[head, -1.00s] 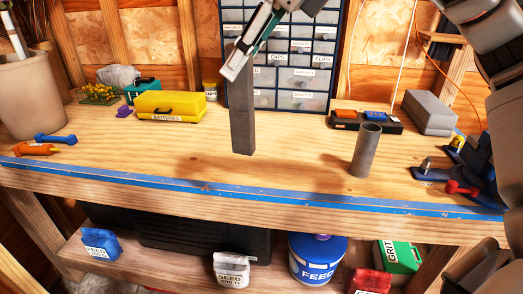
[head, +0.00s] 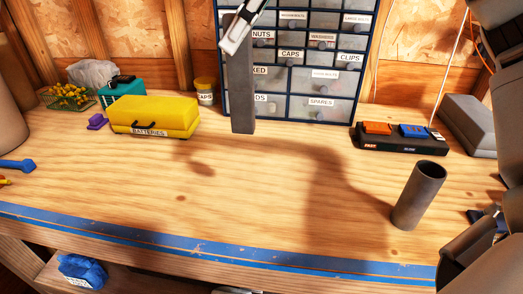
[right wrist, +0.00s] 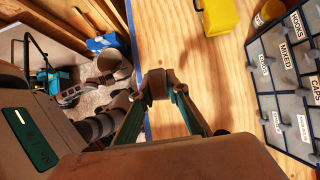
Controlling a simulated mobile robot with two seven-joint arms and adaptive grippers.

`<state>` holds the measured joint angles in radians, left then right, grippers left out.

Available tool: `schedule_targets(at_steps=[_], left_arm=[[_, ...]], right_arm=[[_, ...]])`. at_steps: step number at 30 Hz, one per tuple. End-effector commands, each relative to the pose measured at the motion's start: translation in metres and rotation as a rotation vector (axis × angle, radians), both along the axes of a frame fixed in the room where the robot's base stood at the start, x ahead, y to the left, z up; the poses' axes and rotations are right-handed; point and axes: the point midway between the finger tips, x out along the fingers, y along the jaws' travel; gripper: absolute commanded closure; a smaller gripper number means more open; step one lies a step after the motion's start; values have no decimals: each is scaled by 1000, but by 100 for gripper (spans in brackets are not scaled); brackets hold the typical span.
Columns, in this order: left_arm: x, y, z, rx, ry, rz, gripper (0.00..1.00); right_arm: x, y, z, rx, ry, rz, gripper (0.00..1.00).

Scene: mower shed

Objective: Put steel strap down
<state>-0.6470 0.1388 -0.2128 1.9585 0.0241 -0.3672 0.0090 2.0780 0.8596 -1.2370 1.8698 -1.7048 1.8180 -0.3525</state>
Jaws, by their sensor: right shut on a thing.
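The steel strap (head: 241,92) is a long flat dark grey bar. It hangs upright in the head view, in front of the drawer cabinet's left part. My right gripper (head: 239,36) is shut on its upper end. The strap's lower end appears to be above the workbench (head: 270,200), with a shadow on the wood apart from it. In the right wrist view the fingers (right wrist: 157,84) close on the strap, seen nearly end-on, so most of its length is hidden.
A yellow batteries case (head: 155,116) stands left of the strap. The drawer cabinet (head: 305,104) is behind it. A grey tube (head: 418,195) and a black tray (head: 400,140) with coloured blocks are at right. The bench's middle and front are clear up to the blue edge strip (head: 200,249).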

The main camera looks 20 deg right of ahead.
Motion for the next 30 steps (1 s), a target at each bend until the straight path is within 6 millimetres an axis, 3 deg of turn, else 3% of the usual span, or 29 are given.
schedule_targets(at_steps=[6, 15, 26, 30], left_arm=[[-7, 0, -14, 1, 16, 0, 57], [-6, 1, -18, 6, 14, -2, 57], [1, 1, -12, 7, -2, -2, 57], [0, 2, -15, 9, 0, -2, 57]], right_arm=[[0, -1, -55, -2, 6, 1, 99], [0, -1, -124, -1, 6, -2, 99], [0, 0, -155, 0, 2, -1, 99], [0, 0, -175, -1, 4, 0, 99]])
